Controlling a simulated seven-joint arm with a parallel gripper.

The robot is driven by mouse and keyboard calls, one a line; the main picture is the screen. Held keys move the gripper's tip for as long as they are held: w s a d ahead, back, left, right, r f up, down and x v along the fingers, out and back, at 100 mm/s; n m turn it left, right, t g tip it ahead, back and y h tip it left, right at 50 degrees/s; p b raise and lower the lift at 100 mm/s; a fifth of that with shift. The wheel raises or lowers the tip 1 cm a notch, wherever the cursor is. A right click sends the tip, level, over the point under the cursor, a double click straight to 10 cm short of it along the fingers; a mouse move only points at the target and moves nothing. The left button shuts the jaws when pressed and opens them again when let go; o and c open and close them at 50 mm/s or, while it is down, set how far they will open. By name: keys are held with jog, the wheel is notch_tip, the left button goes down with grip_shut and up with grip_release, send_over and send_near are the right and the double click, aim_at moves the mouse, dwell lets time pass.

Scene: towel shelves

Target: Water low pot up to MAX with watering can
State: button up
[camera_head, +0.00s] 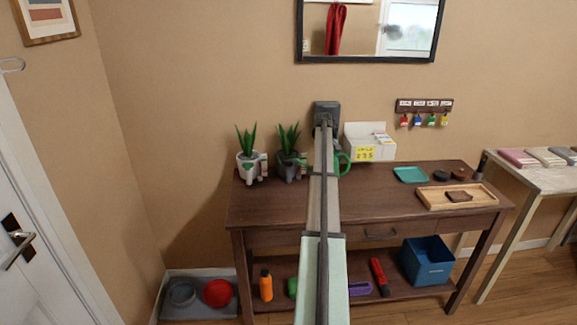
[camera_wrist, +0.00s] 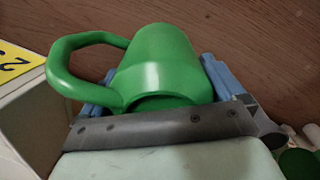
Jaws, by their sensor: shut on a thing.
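A green watering can (camera_wrist: 165,65) fills the middle of the wrist view, its looped handle to the left. My gripper (camera_wrist: 158,85) is shut on it, with a blue finger on each side of its body. In the head view my arm hides most of the can; a green loop (camera_head: 343,163) shows just right of the arm. Left of the arm stand a white pot (camera_head: 248,170) and a dark grey pot (camera_head: 287,172), each with a spiky plant. Small pale tags show beside them; I cannot read any MAX mark or water level.
A white box with a yellow label (camera_head: 366,146) stands close right of the can. The wooden table (camera_head: 385,205) also bears a teal tray (camera_head: 411,174) and a wooden tray (camera_head: 432,197) at right. The table's front middle is clear. A wall is behind.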

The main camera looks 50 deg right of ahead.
jog(key=shift+r+g+h, duration=0.4)
jog(key=shift+r+g, duration=0.2)
jog(key=shift+r, duration=0.4)
jog(key=shift+w+f, duration=0.1)
jog(key=shift+f+t+y, duration=0.3)
jog(key=shift+f+t, duration=0.1)
jog(key=shift+f, duration=0.3)
jog(key=shift+f+t, duration=0.15)
jog(key=shift+t, duration=0.15)
jog(key=shift+t+y, duration=0.6)
